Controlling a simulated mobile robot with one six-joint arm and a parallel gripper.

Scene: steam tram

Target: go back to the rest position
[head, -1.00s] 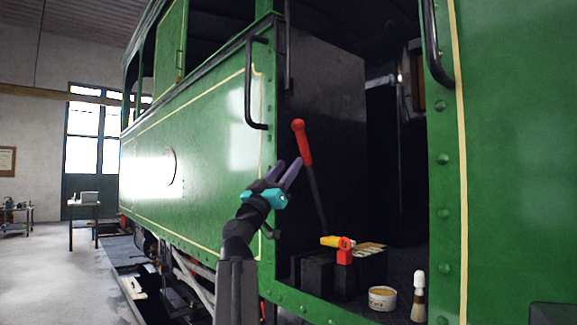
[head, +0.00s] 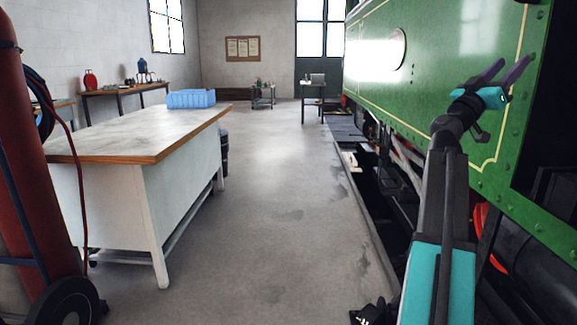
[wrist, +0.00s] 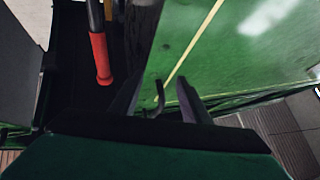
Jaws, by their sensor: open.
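My gripper (head: 507,70) is raised at the right of the head view, in front of the green side of the steam tram (head: 440,75). Its two fingers stand apart with nothing between them. In the wrist view the open gripper (wrist: 158,92) shows green panelling with a cream line behind the fingers. A lever with a red grip (wrist: 101,58) shows to the left of the fingers there, apart from them.
A workbench (head: 130,132) with a blue crate (head: 190,98) stands at the left. A red gas cylinder (head: 30,170) on a wheeled cart is at the near left. The grey floor (head: 280,200) between bench and tram is clear. A pit runs along the tram.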

